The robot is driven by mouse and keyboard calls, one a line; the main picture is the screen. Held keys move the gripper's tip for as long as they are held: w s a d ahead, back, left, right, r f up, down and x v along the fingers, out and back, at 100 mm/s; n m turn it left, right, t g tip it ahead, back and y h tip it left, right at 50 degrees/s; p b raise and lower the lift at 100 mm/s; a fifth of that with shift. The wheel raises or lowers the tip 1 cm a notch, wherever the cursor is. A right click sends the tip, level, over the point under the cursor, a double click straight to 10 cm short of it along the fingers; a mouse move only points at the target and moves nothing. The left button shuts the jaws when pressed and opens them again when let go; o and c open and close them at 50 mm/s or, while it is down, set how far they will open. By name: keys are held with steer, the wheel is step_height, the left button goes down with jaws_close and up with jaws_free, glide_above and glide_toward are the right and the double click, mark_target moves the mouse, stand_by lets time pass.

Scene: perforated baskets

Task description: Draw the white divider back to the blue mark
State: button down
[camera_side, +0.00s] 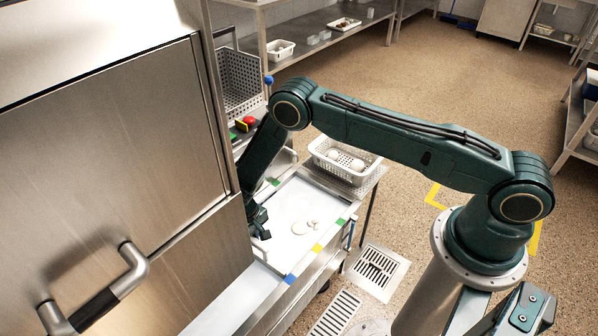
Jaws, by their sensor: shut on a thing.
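My gripper (262,232) points down at the left side of the pale work surface (284,208), close to the steel cabinet. It is shut on the white divider (263,244), of which only a small part shows below the fingers. The rest of the divider is hidden by my gripper or blends with the pale surface. The blue mark (290,279) is on the surface's near right edge, lower in the picture than my gripper. A yellow mark (317,248) and a green mark (340,222) lie farther along the same edge.
A tall steel cabinet (110,150) closes off the left. A red button (248,121) and a grey perforated basket (238,82) are behind.

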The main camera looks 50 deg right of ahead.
steer(key=shift+f, duration=0.25)
stand_by(0.8)
steer(key=c, duration=1.2)
jaws_free()
steer(key=shift+r, duration=4.5)
